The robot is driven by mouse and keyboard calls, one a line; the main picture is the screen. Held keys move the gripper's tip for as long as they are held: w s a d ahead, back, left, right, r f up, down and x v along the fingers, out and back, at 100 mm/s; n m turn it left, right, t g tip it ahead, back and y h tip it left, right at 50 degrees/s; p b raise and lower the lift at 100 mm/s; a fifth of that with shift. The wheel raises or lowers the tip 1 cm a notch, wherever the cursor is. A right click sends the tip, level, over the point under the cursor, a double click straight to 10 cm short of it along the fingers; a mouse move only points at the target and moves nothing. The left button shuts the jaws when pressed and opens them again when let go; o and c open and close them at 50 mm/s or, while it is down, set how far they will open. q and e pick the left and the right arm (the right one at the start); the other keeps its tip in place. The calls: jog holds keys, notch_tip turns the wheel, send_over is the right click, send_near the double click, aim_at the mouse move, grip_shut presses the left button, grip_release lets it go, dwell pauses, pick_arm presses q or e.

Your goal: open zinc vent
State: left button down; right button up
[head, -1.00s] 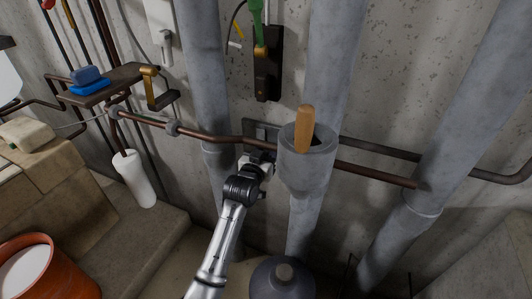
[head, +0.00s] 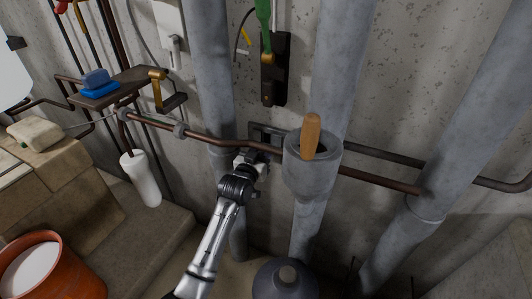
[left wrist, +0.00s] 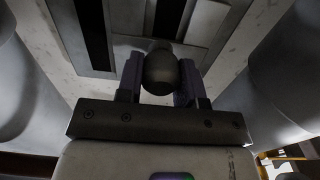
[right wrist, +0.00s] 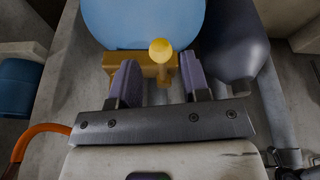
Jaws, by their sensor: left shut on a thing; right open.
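The zinc vent is a grey metal plate on the wall behind the pipes (head: 258,132), mostly hidden in the head view. In the left wrist view its plate (left wrist: 125,25) fills the upper middle, with dark open slots between grey strips. A dark round knob (left wrist: 161,72) stands out from it. My left gripper (left wrist: 158,88) is shut on this knob, with one finger on each side. In the head view my left gripper (head: 251,161) reaches in between two grey vertical pipes. My right gripper (right wrist: 160,85) is open and empty, seen only in its wrist view.
A grey pipe cup (head: 312,175) with a wooden handle (head: 311,135) stands just right of my left gripper. A brown horizontal pipe (head: 210,138) runs above it. A yellow ball-topped part (right wrist: 160,52) and a blue rounded thing (right wrist: 140,20) lie ahead of my right gripper.

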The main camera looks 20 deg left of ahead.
pick_arm(q)
jog(key=c, duration=0.8)
grip_release()
jog(key=shift+d, duration=0.15)
jog(key=shift+o, duration=0.2)
jog(key=shift+s, duration=0.1)
jog(key=shift+s, duration=0.3)
jog(key=s+p, duration=0.3)
jog(key=s, duration=1)
jog(key=shift+a+p, duration=0.35)
jog(key=shift+a, duration=0.05)
